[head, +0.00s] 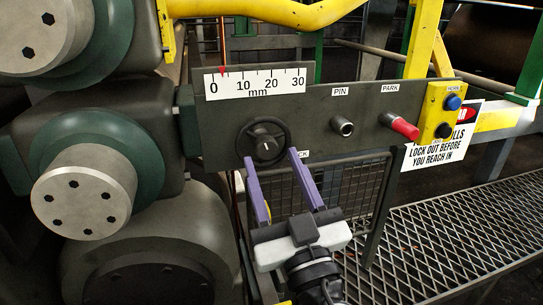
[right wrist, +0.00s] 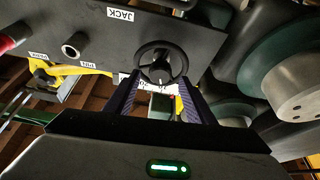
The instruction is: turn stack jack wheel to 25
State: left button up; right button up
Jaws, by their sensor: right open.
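The jack wheel (head: 265,143) is a dark round handwheel with a hub and spokes on the grey panel, below the mm scale (head: 255,82). The red pointer (head: 222,71) stands a little right of 0. My right gripper (head: 271,157) is open, its two purple fingers pointing up at the wheel, one tip near each side of its lower rim. In the right wrist view the wheel (right wrist: 161,66) sits between and just beyond the open fingertips (right wrist: 158,80). I cannot tell whether they touch the rim. The JACK label (right wrist: 121,15) is partly hidden in the head view. My left gripper is not in view.
Right of the wheel are the PIN knob (head: 343,127), the red PARK handle (head: 404,126) and a yellow button box (head: 443,112). Large rollers (head: 85,192) stand close on the left. A mesh guard (head: 365,180) is below the panel, with grating walkway (head: 455,235) at right.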

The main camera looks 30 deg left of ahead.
jog(key=shift+x, duration=1)
jog(key=shift+c, duration=0.5)
jog(key=c, duration=1)
jog(key=shift+o, duration=0.3)
jog(key=shift+f+n+g, duration=0.1)
jog(key=shift+n+g, duration=0.3)
jog(key=shift+n, duration=0.2)
